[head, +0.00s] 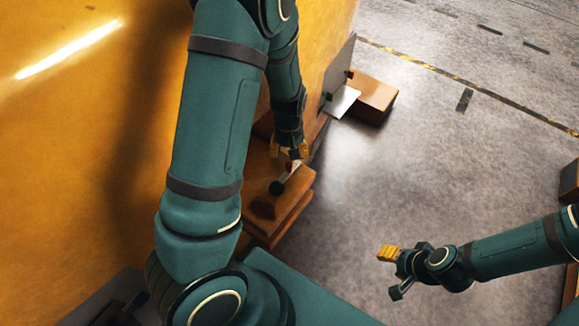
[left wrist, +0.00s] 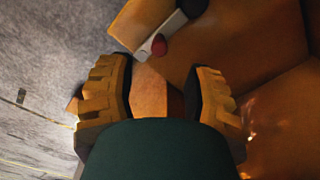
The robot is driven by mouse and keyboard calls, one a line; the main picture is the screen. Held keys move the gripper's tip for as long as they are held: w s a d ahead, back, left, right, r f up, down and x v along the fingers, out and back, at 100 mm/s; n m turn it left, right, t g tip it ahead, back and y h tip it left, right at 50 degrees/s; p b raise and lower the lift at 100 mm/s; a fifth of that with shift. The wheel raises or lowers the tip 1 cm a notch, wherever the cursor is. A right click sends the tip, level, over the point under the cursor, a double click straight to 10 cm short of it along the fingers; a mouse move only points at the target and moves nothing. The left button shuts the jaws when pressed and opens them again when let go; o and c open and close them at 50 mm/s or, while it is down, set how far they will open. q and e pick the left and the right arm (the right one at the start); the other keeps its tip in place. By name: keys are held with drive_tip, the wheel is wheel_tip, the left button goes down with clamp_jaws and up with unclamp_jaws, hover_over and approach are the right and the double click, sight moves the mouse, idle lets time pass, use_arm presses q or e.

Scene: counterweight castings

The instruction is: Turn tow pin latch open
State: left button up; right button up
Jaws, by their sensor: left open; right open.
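The tow pin latch (head: 291,174) is a short grey lever with a black round end and a red part, on a brown block at the foot of the yellow casting. In the left wrist view the latch (left wrist: 165,33) is at the top centre, with the red part at its near end. My left gripper (head: 290,151) is open just above and behind the red end, pointing down. In the left wrist view its yellow-padded fingers stand apart with nothing between them, and the latch is beyond them. My right gripper (head: 390,256) is open and empty over the floor, well away.
The big yellow casting (head: 90,120) fills the left side. The brown block (head: 262,216) under the latch juts out from it. A smaller brown block (head: 374,98) with a pale plate (head: 343,101) is farther back.

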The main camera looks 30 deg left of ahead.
sight(289, 164)
use_arm(q)
wheel_tip(289, 164, down, 7)
drive_tip(key=shift+f+b, duration=0.15)
drive_tip(key=shift+b, duration=0.8)
drive_tip(key=shift+o, duration=0.2)
clamp_jaws()
